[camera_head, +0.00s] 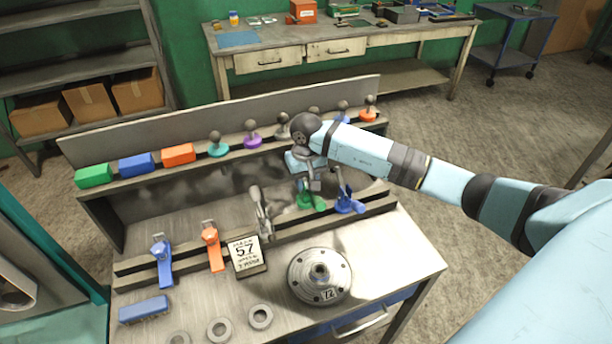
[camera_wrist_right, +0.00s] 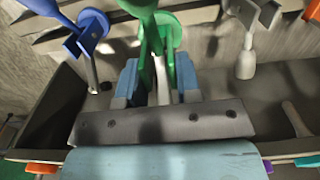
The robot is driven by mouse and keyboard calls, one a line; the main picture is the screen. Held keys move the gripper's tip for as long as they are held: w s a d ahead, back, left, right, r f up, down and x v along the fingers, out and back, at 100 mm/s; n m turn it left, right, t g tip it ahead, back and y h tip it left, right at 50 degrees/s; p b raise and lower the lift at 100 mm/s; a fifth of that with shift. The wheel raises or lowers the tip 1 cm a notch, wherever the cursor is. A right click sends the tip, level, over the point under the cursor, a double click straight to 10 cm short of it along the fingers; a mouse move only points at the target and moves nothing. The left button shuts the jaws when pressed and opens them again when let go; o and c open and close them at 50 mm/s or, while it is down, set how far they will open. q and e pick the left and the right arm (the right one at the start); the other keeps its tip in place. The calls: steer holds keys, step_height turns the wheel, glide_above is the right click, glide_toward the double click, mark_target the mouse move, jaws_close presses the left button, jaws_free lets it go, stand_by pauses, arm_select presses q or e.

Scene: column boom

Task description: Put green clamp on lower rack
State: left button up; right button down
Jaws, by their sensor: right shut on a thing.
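The green clamp (camera_head: 313,202) is at the lower rack (camera_head: 292,233), between a grey clamp (camera_head: 262,214) on its left and a blue clamp (camera_head: 348,203) on its right. My right gripper (camera_head: 309,178) comes down from above and is shut on the green clamp. In the right wrist view the green clamp (camera_wrist_right: 172,68) stands between the two blue fingers of my gripper (camera_wrist_right: 160,85). The gripper hides part of the clamp, and I cannot tell whether its base rests on the rack's rails. My left gripper is not in view.
The lower rack also holds a blue clamp (camera_head: 161,258) and an orange clamp (camera_head: 212,246) at left. A sign marked 57 (camera_head: 245,253) and a round metal flange (camera_head: 320,275) are in front. Blocks and several knobbed pieces line the upper shelf (camera_head: 200,165) behind.

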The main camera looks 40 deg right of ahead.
step_height(320, 180, down, 3)
steer(key=shift+a+f+b, duration=0.1)
steer(key=shift+a+b, duration=0.05)
steer(key=shift+b, duration=0.4)
steer(key=shift+w, duration=0.1)
steer(key=shift+g, duration=0.5)
steer(key=shift+w+b, duration=0.2)
steer(key=shift+b, duration=0.3)
steer(key=shift+b, duration=0.4)
stand_by(0.4)
